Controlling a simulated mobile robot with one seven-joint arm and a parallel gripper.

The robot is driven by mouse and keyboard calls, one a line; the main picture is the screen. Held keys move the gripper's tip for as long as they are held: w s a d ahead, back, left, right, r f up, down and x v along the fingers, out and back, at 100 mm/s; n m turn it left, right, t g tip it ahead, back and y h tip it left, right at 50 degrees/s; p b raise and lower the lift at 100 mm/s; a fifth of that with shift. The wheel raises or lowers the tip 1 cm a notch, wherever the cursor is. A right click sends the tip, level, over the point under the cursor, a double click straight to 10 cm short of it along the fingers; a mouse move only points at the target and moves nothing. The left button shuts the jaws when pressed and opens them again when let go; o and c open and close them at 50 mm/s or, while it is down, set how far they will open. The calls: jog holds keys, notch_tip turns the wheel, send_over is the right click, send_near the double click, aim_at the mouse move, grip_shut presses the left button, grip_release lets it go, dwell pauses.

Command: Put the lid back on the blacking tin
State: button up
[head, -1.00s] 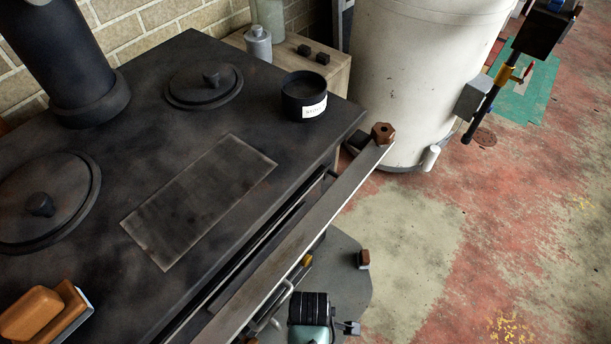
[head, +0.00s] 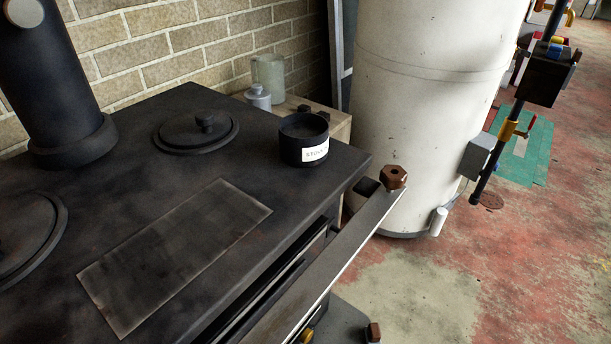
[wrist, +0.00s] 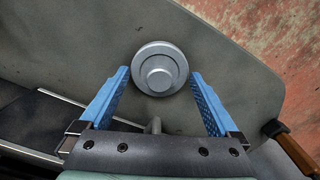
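The blacking tin (head: 300,150) is a short black cylinder with a white label starting "STOV". It stands upright and open-topped at the stove's far right corner. In the wrist view, a round grey disc with a raised centre (wrist: 158,73), which looks like a lid, is over a grey plate. My gripper is not in the head view.
The black stove top (head: 150,170) has a round hob cover (head: 195,133) and a flue pipe (head: 70,90). A rail (head: 330,265) with a brown hex knob (head: 393,177) runs along its front. A white tank (head: 420,110) stands behind. A grey canister (head: 258,97) sits on a wooden stand.

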jog(key=c, duration=1)
jog(key=shift+r+p, duration=1.9)
jog(key=shift+p, duration=0.5)
jog(key=shift+c, duration=0.2)
notch_tip(320, 180, up, 5)
jog(key=p, duration=0.5)
jog(key=shift+p, duration=0.4)
